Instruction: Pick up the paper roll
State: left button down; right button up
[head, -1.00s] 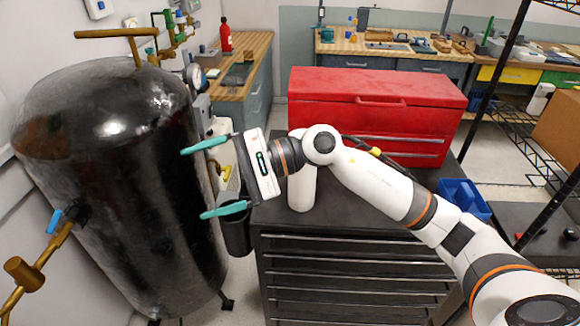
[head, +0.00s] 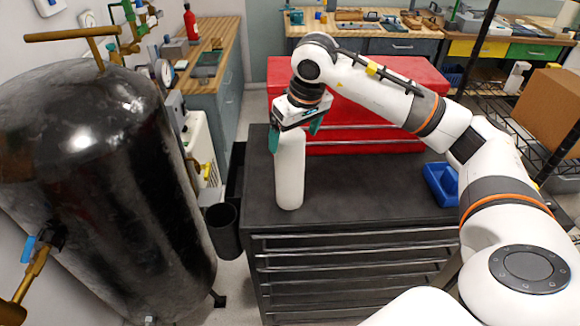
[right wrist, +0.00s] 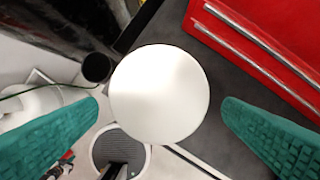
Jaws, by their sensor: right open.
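The white paper roll (head: 289,178) stands upright on the dark cabinet top, near its left front part. In the right wrist view its round white end (right wrist: 160,95) lies between the two teal fingers, with a gap on each side. My right gripper (head: 295,138) points down over the top of the roll. It is open, with a finger on either side of the roll's upper end. My left gripper is not in view.
The red toolbox (head: 360,92) stands behind the roll on the dark cabinet (head: 380,190). A blue bin (head: 440,184) sits at the cabinet's right. A big black tank (head: 110,190) stands at left, and a dark bin (head: 222,232) hangs beside the cabinet's left edge.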

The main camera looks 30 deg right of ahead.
aim_at(290, 171)
jog(key=shift+w+f, duration=0.2)
jog(key=shift+f, duration=0.15)
jog(key=shift+w+f, duration=0.25)
jog(key=shift+f, duration=0.05)
jog(key=p+x, duration=0.2)
jog(key=x, duration=0.1)
jog(key=shift+w+a+f, duration=0.1)
jog(key=shift+w+f, duration=0.1)
jog(key=shift+f, duration=0.1)
jog(key=shift+w+f+p, duration=0.15)
jog(key=shift+f+p, duration=0.15)
jog(key=shift+f, duration=0.3)
jog(key=c, duration=1.5)
